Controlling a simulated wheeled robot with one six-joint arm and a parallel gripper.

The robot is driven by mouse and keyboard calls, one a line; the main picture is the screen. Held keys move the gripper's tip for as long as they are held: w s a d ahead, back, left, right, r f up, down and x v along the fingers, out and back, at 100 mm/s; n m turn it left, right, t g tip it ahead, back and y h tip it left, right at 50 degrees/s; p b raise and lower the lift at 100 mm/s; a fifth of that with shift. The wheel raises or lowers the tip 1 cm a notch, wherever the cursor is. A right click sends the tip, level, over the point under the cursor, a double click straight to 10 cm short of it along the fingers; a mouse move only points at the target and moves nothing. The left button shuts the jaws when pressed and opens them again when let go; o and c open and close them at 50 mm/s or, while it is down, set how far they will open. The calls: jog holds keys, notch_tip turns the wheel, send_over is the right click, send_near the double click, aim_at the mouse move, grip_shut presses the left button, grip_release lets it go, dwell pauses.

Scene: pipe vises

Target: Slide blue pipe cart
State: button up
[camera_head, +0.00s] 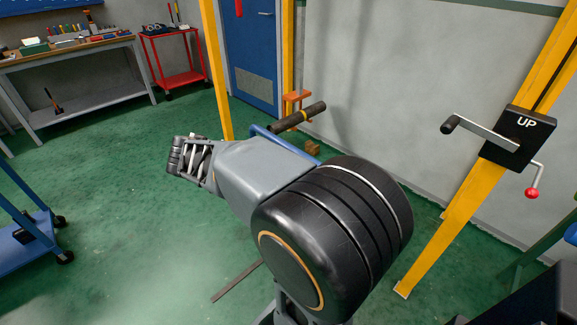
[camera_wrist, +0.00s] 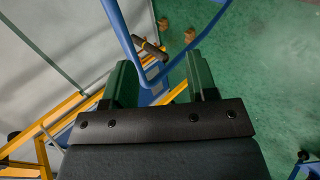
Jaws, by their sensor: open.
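The blue pipe cart's tubular handle (camera_wrist: 136,56) shows in the wrist view as a bent blue bar. Its curve appears between the two green fingers of my gripper (camera_wrist: 158,64), which are apart. I cannot tell how deep the bar sits between them or whether they touch it. In the head view, part of the blue bar (camera_head: 290,144) shows behind my arm, which hides the rest of the cart.
A yellow post with a crank and an "UP" box (camera_head: 521,124) stands at right. Another blue cart (camera_head: 28,238) is at left. A workbench (camera_head: 75,50) and red cart (camera_head: 180,65) stand at the back. Green floor between is clear.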

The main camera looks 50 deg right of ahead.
aim_at(283, 147)
jog(key=w+d+f+h+b, duration=0.1)
jog(key=d+h+b, duration=0.1)
jog(key=d, duration=0.4)
jog(key=w+d+f+h+b, duration=0.2)
jog(key=d, duration=0.5)
jog(key=w+d+f+g+h+b, duration=0.1)
jog(key=d+f+h+b, duration=0.1)
jog(key=d, duration=0.5)
jog(key=shift+w+b, duration=0.25)
jog(key=shift+b, duration=0.25)
jog(key=shift+c, duration=0.2)
grip_shut()
